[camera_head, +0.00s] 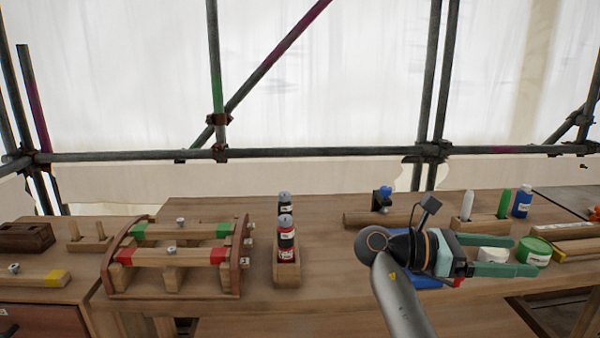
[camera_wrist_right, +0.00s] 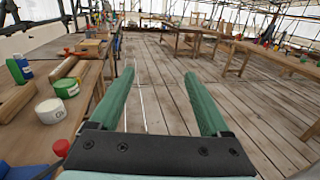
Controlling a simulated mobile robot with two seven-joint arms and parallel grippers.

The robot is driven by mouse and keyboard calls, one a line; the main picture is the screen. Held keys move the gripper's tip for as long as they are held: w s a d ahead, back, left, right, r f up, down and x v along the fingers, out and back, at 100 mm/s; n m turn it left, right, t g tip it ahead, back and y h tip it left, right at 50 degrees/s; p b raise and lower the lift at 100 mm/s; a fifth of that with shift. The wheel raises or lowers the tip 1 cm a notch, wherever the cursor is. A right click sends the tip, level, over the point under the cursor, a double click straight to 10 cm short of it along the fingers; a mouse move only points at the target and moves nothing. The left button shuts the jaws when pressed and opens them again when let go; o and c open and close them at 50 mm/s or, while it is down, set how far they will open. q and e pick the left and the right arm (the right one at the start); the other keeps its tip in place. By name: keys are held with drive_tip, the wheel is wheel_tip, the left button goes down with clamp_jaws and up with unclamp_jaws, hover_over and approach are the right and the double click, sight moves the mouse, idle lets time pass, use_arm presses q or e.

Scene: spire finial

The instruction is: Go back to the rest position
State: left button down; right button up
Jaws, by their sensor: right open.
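My right gripper (camera_head: 492,256) reaches in from the bottom of the head view and points to the right, above the right part of the wooden workbench (camera_head: 340,275). Its two green fingers are apart, with nothing between them. In the right wrist view the open right gripper (camera_wrist_right: 160,100) points out over the plank floor beside the bench edge. My left gripper does not show in either view.
Near the right gripper are a white tub (camera_head: 492,254), a green-lidded tub (camera_head: 537,247) and a blue bottle (camera_head: 522,203). A wooden frame with red and green ends (camera_head: 180,257) and a bottle rack (camera_head: 287,273) stand left. Scaffold poles (camera_head: 300,155) cross behind.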

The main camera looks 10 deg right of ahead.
drive_tip(key=w+f+n+t+p, duration=0.25)
drive_tip(key=w+f+t, duration=0.25)
drive_tip(key=f+t, duration=0.5)
drive_tip(key=a+f+t+y+p, duration=0.3)
drive_tip(key=f+y, duration=0.4)
drive_tip(key=f, duration=0.9)
drive_tip(key=s+a+f+m+t+y+p, duration=0.1)
drive_tip(key=s+a+f+m+y, duration=0.3)
drive_tip(key=s+a+f+y, duration=0.5)
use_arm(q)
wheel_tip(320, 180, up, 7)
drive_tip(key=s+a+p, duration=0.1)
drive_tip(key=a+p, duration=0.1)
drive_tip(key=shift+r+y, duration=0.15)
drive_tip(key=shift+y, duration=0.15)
use_arm(e)
drive_tip(key=s+a+f+m+t+y, duration=0.1)
drive_tip(key=s+a+m+y, duration=0.2)
drive_tip(key=s+a+m, duration=0.7)
drive_tip(key=shift+s+a, duration=0.6)
drive_tip(key=shift+f+m, duration=0.1)
drive_tip(key=shift+m, duration=0.15)
